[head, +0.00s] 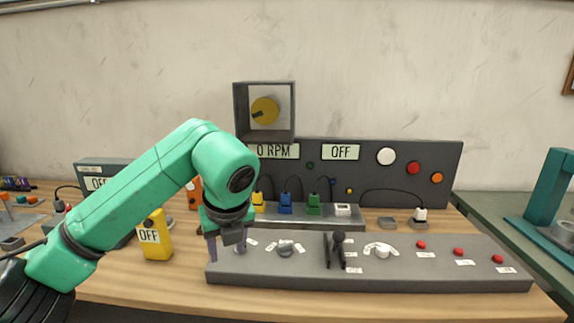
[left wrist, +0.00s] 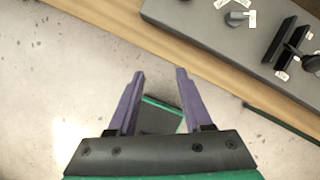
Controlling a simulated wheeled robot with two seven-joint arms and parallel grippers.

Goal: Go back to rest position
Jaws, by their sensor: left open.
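My left gripper (head: 228,248) shows in the head view at the left end of the grey control panel (head: 440,275), pointing down. In the left wrist view its two purple fingers (left wrist: 160,76) are apart with nothing between them but the floor and a dark, green-edged part below. The panel, with its knobs and a black lever (head: 336,250), lies at the upper right of that view, apart from the fingers. My right gripper is in neither view.
A yellow box marked OFF (head: 155,236) stands on the wooden table (head: 190,285) beside my left arm. Behind the panel rises a dark board (head: 440,160) with displays and coloured buttons. A green machine (head: 548,190) stands on another table at right.

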